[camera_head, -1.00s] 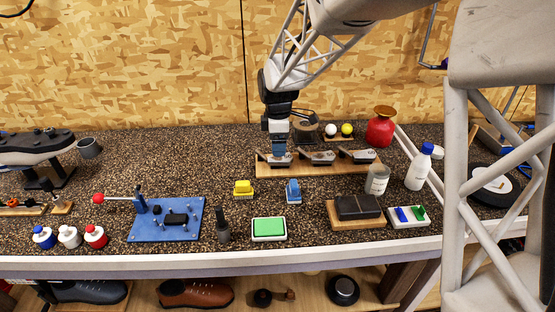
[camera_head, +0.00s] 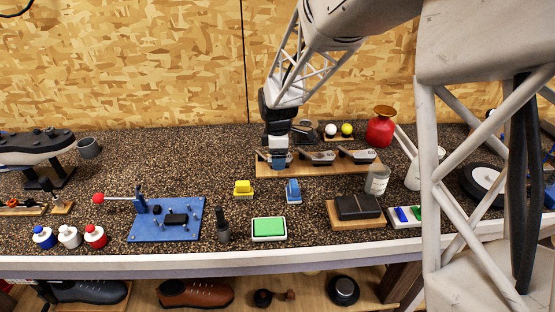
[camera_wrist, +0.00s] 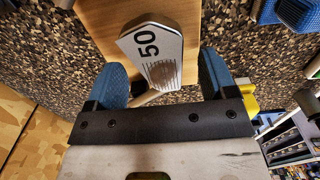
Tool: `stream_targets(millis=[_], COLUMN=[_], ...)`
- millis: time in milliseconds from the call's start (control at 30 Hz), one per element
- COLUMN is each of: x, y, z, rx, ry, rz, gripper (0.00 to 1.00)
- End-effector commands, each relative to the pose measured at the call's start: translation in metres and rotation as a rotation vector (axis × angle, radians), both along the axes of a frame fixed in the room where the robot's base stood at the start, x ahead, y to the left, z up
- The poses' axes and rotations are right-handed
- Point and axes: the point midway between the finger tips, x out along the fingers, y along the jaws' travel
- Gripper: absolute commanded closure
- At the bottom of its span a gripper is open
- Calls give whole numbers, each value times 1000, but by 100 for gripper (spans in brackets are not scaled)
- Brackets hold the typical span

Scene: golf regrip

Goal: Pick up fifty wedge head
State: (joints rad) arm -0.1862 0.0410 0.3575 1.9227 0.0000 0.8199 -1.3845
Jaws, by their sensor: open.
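The fifty wedge head (camera_wrist: 155,50) shows in the wrist view as a silver plate marked "50" with dark grooves, at the end of the wooden rack (camera_wrist: 98,18). My gripper (camera_wrist: 163,78) is open, one blue finger on each side of the head, with visible gaps. In the head view my gripper (camera_head: 279,162) is down at the left part of the rack (camera_head: 331,168) and hides most of this head. Two other club heads (camera_head: 318,157) (camera_head: 356,155) lie farther right on the rack.
A yellow block (camera_head: 243,189) and a blue block (camera_head: 293,191) stand in front of the rack. A grey canister (camera_head: 377,179) is near its right end. A red vessel (camera_head: 380,127) and a ball stand (camera_head: 338,137) are behind.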

Motion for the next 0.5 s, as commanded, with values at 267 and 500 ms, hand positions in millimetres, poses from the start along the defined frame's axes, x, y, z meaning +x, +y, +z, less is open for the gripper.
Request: stream_targets(millis=[267,500], x=[0,0], y=[0,0], z=[0,0], rx=[0,0], ry=[0,0], rz=[0,0], gripper=[22,47])
